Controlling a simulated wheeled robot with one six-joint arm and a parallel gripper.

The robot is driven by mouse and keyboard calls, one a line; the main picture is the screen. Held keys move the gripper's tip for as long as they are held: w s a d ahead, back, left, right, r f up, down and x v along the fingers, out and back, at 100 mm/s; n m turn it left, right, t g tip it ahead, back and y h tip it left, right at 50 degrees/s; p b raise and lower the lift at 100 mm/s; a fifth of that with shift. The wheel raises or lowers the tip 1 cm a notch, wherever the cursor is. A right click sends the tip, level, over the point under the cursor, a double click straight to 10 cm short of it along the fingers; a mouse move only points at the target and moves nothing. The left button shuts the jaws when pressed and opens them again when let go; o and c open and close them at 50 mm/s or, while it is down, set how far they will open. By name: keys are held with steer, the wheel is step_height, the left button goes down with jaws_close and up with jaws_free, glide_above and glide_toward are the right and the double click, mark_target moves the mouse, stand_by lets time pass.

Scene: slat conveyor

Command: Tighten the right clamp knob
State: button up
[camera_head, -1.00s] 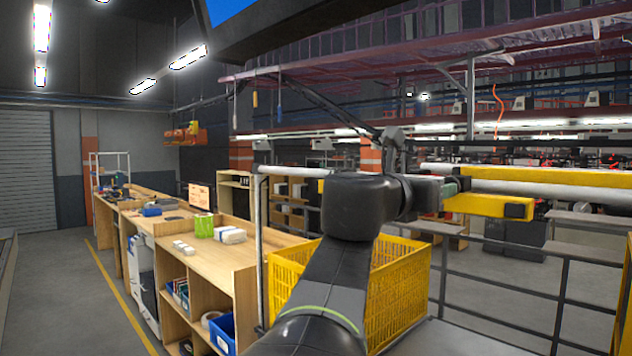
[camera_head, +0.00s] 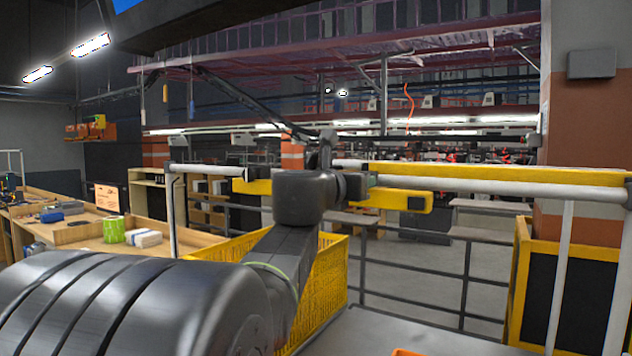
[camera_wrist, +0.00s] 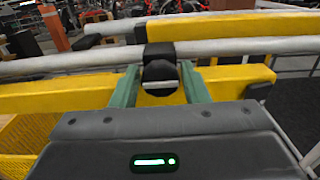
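In the wrist view a round black clamp knob (camera_wrist: 160,73) with a pale horizontal stripe sits in front of a yellow bar (camera_wrist: 235,76). My gripper (camera_wrist: 161,82) has its two green fingers at the left and right of the knob, seemingly pressed against its sides. In the head view my gripper (camera_head: 370,182) reaches the rail beside the short yellow bar (camera_head: 390,199); my arm hides the knob there. Which clamp this is cannot be told from the wrist view alone.
A long white rail with a yellow strip (camera_head: 500,176) runs behind the gripper. A yellow crate (camera_head: 330,270) stands below my arm. Dark railings (camera_head: 410,270) lie beyond. A yellow-framed dark panel (camera_head: 587,300) stands at the right, and a wooden bench (camera_head: 75,237) at the left.

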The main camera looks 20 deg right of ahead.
steer(key=c, duration=0.5)
steer(key=shift+f+m+b, duration=0.1)
steer(key=shift+m+b, duration=0.3)
steer(key=shift+c, duration=0.2)
steer(key=shift+m, duration=0.4)
steer(key=o, duration=1)
steer(key=b+v, duration=0.2)
steer(key=v, duration=1.2)
steer(key=shift+d, duration=0.1)
